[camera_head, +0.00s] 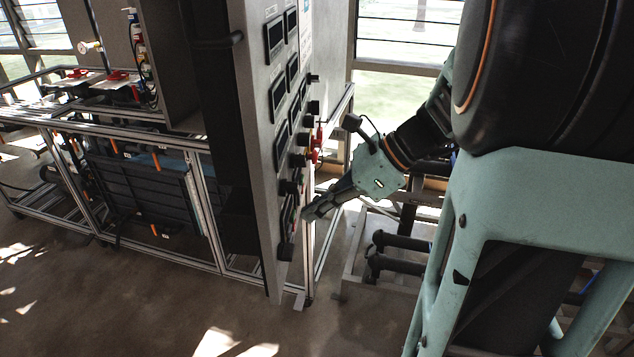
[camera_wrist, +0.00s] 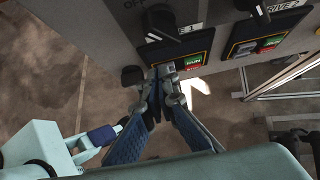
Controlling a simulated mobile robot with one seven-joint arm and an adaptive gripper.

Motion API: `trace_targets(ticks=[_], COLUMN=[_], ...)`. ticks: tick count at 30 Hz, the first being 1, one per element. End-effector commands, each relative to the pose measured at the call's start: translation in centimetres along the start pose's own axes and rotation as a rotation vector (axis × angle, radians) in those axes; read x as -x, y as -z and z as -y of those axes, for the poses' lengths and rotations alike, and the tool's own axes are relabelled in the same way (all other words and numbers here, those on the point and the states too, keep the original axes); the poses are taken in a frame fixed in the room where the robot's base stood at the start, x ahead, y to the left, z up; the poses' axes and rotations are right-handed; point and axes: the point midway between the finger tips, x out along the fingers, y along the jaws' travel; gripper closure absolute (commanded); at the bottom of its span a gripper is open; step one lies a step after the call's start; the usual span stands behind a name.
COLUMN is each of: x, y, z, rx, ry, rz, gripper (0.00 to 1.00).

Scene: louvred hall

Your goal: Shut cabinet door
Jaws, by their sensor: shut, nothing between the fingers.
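The cabinet door (camera_head: 256,105) is a tall grey panel with dark displays, black knobs and red parts on its face. It stands swung out from the cabinet body (camera_head: 168,70), with a dark gap behind it. My gripper (camera_head: 311,212) is at the lower part of the door's face, on the right side. In the wrist view, the shut fingers (camera_wrist: 165,78) point at the door (camera_wrist: 105,55), close to a panel with green and red buttons. Nothing shows between them. I cannot tell whether the fingertips touch the door.
A metal frame (camera_head: 147,128) runs left of the door, with red valves (camera_head: 117,76) on top and dark panels below. Black cylinders (camera_head: 402,242) lie on a low frame right of the door. The floor (camera_head: 130,300) in front is clear, with sunlit patches.

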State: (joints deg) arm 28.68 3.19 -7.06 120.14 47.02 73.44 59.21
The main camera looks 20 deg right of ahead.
Motion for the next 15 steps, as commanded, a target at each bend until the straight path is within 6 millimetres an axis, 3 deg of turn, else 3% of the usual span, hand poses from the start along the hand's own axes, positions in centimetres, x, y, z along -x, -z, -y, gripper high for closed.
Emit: trace_targets(ticks=[6,15], x=[-1.4,-1.7], y=[-1.7,-1.9], z=[0.0,0.0], rx=[0.001,0.0], ry=[0.001,0.001], rz=[0.0,0.0], gripper=[1.0,1.0])
